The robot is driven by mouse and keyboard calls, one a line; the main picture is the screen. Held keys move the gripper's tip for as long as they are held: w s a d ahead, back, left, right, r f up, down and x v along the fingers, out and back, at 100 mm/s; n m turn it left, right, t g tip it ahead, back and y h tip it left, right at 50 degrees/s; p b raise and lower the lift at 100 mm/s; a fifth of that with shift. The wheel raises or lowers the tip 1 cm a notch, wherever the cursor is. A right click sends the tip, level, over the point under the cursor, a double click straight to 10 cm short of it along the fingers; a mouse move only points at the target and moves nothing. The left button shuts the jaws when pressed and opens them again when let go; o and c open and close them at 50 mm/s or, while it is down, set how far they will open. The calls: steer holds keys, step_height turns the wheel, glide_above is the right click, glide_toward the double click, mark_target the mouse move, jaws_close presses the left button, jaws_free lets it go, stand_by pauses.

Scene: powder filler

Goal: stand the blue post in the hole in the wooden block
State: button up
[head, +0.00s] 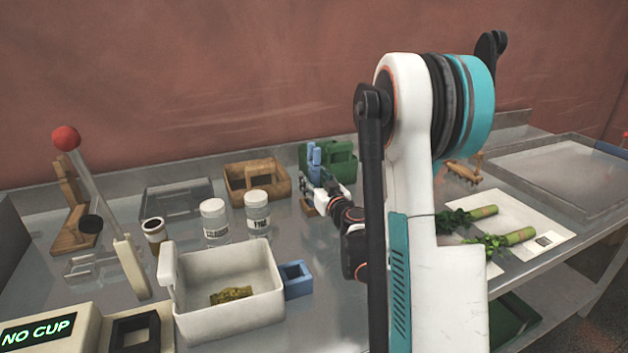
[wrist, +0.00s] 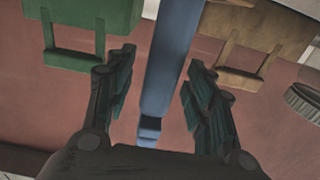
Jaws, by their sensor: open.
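The blue post (head: 314,157) rises upright at my gripper (head: 318,182) in the head view, near the back middle of the bench. In the wrist view the post (wrist: 172,60) runs between the two dark fingers of my gripper (wrist: 160,95), with a gap on each side. The fingers are open and apart from it. A small wooden block (head: 307,207) shows just below my gripper in the head view. My gripper hides the post's lower end there, so I cannot tell whether it sits in the block's hole.
A green crate (head: 344,160) stands behind my gripper and a wooden crate (head: 283,183) to its left. Two labelled jars (head: 257,212), a white bin (head: 225,312) and a blue holder (head: 298,283) stand nearer. A white sheet with green-leaved stalks (head: 540,222) lies at the right.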

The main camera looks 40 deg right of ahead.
steer(key=v, duration=1.1)
steer(key=shift+s, duration=0.2)
steer(key=shift+s+f, duration=0.1)
